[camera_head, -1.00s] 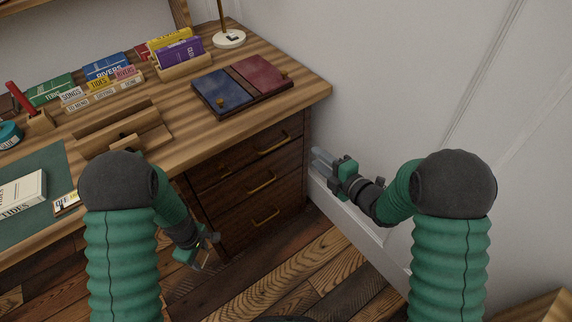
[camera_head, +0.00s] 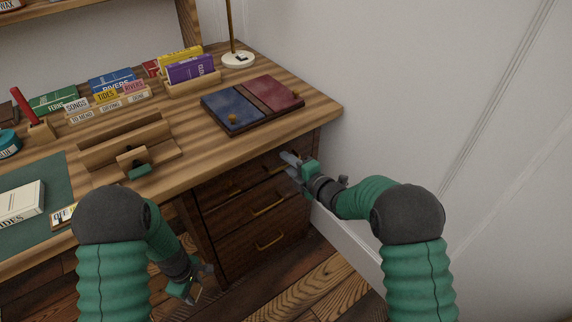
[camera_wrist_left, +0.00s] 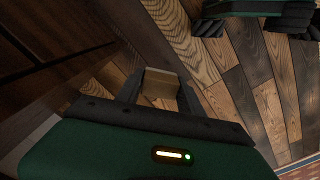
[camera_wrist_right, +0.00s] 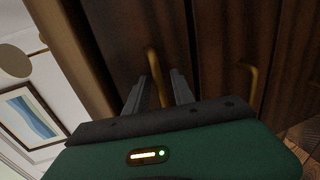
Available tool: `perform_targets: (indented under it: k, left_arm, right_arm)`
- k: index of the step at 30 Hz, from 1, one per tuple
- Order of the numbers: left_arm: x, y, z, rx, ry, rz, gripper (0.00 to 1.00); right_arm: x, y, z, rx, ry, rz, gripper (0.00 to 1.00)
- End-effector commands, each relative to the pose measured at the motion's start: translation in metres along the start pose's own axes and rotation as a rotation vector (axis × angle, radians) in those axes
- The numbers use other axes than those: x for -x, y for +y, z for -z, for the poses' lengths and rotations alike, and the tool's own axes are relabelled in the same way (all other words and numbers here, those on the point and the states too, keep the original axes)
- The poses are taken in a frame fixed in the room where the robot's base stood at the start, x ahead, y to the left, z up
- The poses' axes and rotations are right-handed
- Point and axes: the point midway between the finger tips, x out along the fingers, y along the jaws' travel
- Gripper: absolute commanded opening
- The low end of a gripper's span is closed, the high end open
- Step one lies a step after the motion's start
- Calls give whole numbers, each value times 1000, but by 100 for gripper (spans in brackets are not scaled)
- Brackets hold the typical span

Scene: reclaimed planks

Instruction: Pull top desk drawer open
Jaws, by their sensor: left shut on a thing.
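The desk's top drawer (camera_head: 225,190) is dark wood and looks closed in the head view. My right gripper (camera_head: 288,160) is at the right end of its front and covers most of its handle. In the right wrist view, a brass handle (camera_wrist_right: 153,62) lies between the two fingers of my right gripper (camera_wrist_right: 160,85), which stand apart on either side of it. My left gripper (camera_head: 203,284) is low in front of the desk. In the left wrist view it is shut on a small tan block (camera_wrist_left: 160,84).
Below are two more drawers with brass handles (camera_head: 268,207) (camera_head: 270,242). A white wall (camera_head: 400,110) stands close to the right of the drawers.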

Motion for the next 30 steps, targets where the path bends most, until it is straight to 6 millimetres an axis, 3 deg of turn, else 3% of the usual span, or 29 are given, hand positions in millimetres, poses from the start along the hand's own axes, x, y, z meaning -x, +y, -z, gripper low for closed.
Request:
perform_targets:
  k: [1,8,30]
  left_arm:
    - [0,1,-1,-2,0,0,7]
    - [0,1,-1,-3,0,0,7]
    - [0,1,-1,-3,0,0,7]
  right_arm:
    - [-2,1,6,1,13,-4,29]
    - [-1,1,6,1,12,-3,0]
    - [-1,-1,5,1,11,1,0]
